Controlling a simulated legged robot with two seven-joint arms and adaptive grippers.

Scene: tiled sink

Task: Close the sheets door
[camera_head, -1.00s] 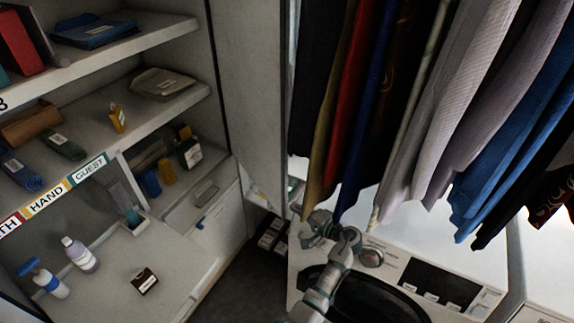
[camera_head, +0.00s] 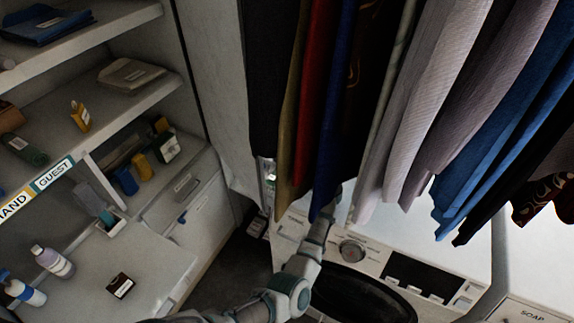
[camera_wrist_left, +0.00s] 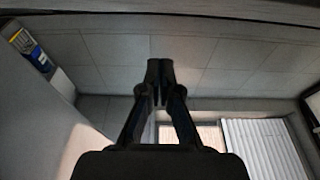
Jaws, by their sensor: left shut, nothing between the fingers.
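A tall pale door panel (camera_head: 215,90) stands open at the right edge of the shelf cabinet in the head view. No "sheets" label is legible, so I cannot confirm which door it is. My left arm comes in from the bottom left and reaches up in front of the washing machine. Its hand is hidden behind the hanging clothes in the head view. In the left wrist view my left gripper (camera_wrist_left: 160,75) is shut and empty, with its fingertips together. A pale flat panel (camera_wrist_left: 85,140) is to its left, apart from the fingers. My right gripper is not in view.
Hanging clothes (camera_head: 430,100) fill the upper right. A washing machine (camera_head: 410,275) stands below them. Open shelves (camera_head: 70,105) hold towels and bottles at left. Dark floor (camera_head: 235,265) shows between cabinet and machine. A yellow-and-blue box (camera_wrist_left: 32,50) shows in the left wrist view.

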